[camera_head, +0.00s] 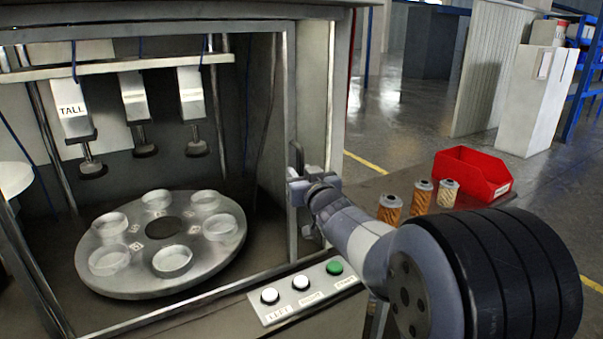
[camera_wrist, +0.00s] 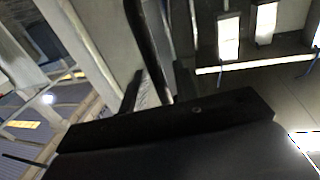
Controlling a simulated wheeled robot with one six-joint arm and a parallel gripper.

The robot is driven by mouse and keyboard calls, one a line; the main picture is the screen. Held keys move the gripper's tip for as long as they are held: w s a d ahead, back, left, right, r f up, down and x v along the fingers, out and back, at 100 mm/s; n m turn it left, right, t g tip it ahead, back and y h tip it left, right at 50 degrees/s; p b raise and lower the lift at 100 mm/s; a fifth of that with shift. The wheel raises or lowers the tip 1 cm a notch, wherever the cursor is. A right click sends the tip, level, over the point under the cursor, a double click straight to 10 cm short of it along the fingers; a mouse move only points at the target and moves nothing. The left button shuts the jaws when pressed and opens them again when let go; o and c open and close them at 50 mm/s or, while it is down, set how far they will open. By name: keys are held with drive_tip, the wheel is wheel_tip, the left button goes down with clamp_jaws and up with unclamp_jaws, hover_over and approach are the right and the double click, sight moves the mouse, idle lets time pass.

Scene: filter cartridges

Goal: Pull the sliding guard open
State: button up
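The sliding guard's vertical handle (camera_head: 297,157) stands at the right side of the machine's front opening. My gripper (camera_head: 303,188) is at this handle, and its fingers hide part of the bar. In the wrist view the dark handle bar (camera_wrist: 146,40) runs down toward the space between my fingers (camera_wrist: 160,88). I cannot tell whether the fingers are clamped on it or only around it. The guard's panel is hard to make out; the turntable (camera_head: 135,262) shows clearly through the front.
Several clear cups stand on the turntable beneath three press heads (camera_head: 137,108). A button panel (camera_head: 303,288) lies below my gripper. Filter cartridges (camera_head: 421,196) and a red bin (camera_head: 470,174) stand at the right, behind my arm. Open floor lies beyond.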

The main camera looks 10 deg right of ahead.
drive_tip(key=shift+w, duration=0.1)
drive_tip(key=shift+c, duration=0.2)
clamp_jaws()
idle(0.4)
